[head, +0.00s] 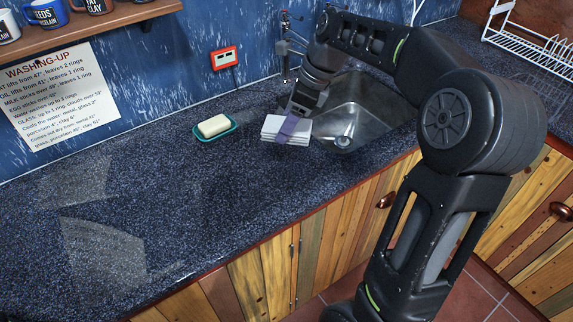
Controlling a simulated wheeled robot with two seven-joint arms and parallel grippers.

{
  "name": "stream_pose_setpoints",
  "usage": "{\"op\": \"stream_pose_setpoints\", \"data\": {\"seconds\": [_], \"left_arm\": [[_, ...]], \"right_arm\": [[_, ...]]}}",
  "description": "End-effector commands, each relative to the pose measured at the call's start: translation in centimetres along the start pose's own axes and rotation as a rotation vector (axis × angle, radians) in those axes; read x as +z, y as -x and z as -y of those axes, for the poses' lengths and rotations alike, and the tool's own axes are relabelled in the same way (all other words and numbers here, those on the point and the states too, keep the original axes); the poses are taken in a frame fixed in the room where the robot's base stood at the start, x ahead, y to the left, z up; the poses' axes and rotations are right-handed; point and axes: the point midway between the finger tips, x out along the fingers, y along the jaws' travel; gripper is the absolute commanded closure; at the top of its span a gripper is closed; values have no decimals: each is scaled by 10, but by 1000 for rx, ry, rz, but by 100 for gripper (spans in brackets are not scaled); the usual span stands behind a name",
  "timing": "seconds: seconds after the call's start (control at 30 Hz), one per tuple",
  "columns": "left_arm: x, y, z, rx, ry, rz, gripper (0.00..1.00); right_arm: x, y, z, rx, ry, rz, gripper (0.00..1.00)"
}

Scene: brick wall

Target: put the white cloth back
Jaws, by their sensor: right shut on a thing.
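A folded white cloth (271,127) with a purple band (289,127) across it is at the left edge of the sink. My right gripper (296,116) is shut on the cloth from above. I cannot tell whether the cloth touches the counter (190,190) or is held just above it. My left gripper is not in view.
The metal sink (372,118) lies right of the cloth, partly behind my right arm. A soap bar (213,125) sits in a teal dish (234,122) to the left. A white rack (520,45) stands at the far right. The left counter is clear.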

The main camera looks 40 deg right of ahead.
Motion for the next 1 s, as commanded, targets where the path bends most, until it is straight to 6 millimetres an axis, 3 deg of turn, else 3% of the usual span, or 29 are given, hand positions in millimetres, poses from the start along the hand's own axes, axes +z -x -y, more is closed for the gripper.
{"op": "stream_pose_setpoints", "data": {"seconds": [0.4, 0.77, 1.0], "left_arm": [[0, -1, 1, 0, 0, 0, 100], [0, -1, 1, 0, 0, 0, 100], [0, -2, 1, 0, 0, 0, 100]], "right_arm": [[-19, -45, 0, 2, 0, -1, 77], [-21, -50, 0, 2, 2, -1, 77], [-35, -83, -1, 5, 0, -2, 77]]}}
